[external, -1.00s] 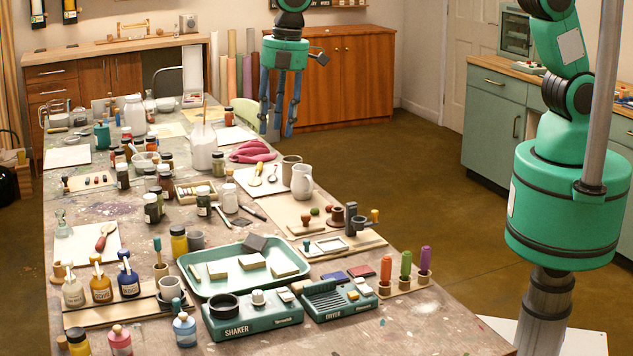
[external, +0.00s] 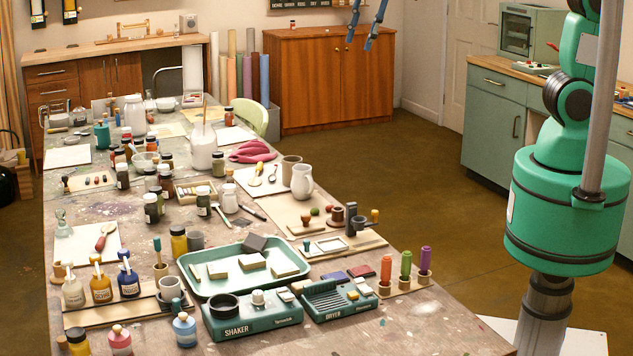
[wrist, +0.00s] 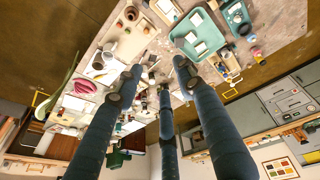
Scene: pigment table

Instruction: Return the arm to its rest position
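My gripper (external: 366,26) shows only by its blue fingertips at the top edge of the external view, high in front of the wooden cabinet and clear of the table. In the wrist view my gripper (wrist: 160,85) has three blue fingers spread apart, with nothing between them. The table with its tools lies far beyond the fingertips. My green arm stands at the right of the external view, and its upper part is out of frame.
The long work table (external: 450,318) holds jars, bottles, a green tray (external: 190,262), a shaker (external: 250,318) and a dryer (external: 338,300). A wooden cabinet (external: 335,80) stands behind. Green counters (external: 492,110) are at the right. The floor between is free.

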